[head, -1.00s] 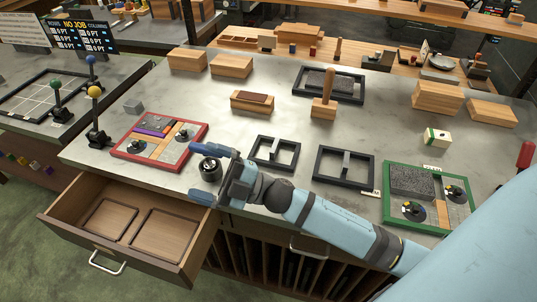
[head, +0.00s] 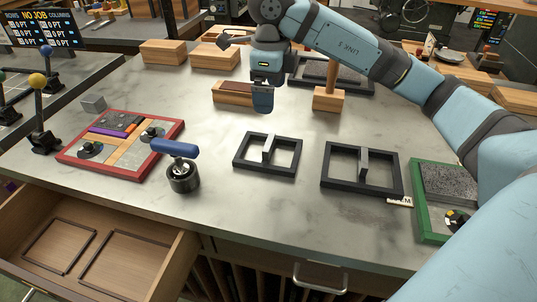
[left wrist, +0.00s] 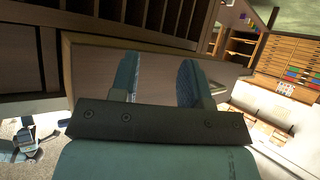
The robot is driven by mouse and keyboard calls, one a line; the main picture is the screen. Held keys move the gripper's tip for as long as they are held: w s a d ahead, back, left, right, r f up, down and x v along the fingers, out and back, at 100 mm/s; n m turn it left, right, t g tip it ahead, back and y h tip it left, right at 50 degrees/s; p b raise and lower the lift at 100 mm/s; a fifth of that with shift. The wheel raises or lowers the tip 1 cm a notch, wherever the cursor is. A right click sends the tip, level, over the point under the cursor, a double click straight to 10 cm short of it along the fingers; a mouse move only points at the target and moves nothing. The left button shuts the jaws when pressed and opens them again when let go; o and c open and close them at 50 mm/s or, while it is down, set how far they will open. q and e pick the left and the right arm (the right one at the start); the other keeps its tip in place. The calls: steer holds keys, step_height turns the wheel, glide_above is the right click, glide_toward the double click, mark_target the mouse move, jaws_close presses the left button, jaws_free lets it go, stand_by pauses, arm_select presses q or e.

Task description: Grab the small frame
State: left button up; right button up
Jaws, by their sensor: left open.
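The smaller black frame (head: 246,164) lies flat at the middle of the grey bench, with a raised bar across its opening. A larger black frame (head: 327,182) of the same kind lies to its right. My right gripper (head: 263,103) hangs above and behind the smaller frame, apart from it, pointing down in front of a wooden block. Its fingers overlap in this view, so their gap is hidden. My left gripper (left wrist: 158,78) is open, with nothing seen between its fingers, in the left wrist view near wooden cabinetry; it is not in the head view.
A blue-handled black tool (head: 183,177) stands left of the frames. A red-rimmed tray (head: 140,176) is farther left; a green-rimmed tray (head: 425,222) is right. An open drawer (head: 180,262) juts out at front left. A wooden stamp-like block (head: 328,98) stands behind the frames.

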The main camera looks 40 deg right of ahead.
steer(key=b, duration=0.1)
glide_above(269, 141)
step_height(269, 141, down, 8)
steer(key=shift+d, duration=0.15)
steer(key=shift+s+a+f+b, duration=0.1)
steer(key=shift+a+f+b, duration=0.1)
steer(key=shift+f, duration=1.15)
steer(key=shift+a+f+b, duration=0.1)
steer(key=shift+f+b, duration=0.1)
steer(key=shift+f, duration=1.15)
steer(key=c, duration=1.6)
steer(key=shift+d+r, duration=0.1)
steer(key=shift+c, duration=0.8)
steer(key=shift+r, duration=0.1)
